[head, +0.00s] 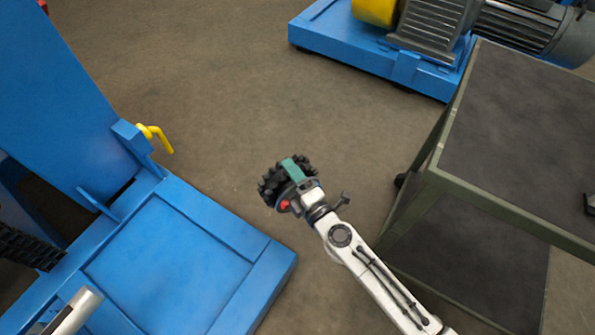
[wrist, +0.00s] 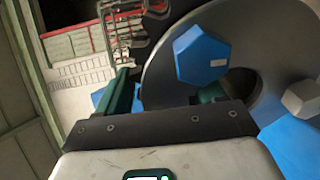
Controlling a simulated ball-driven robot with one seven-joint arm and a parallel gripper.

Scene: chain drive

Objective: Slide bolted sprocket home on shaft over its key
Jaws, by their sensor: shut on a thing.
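The sprocket (head: 270,190) is black and toothed in the head view, held in the air near the middle. A silver cylinder (head: 78,308), which looks like the shaft, sticks out over the blue machine base at the lower left, well apart from the sprocket. I cannot make out a key.
The blue machine frame (head: 190,265) fills the left, with a yellow handle (head: 155,135) and a dark chain (head: 30,247). A dark-topped cart (head: 520,130) stands at the right. A motor (head: 435,25) on a blue base is at the back. Open floor lies between.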

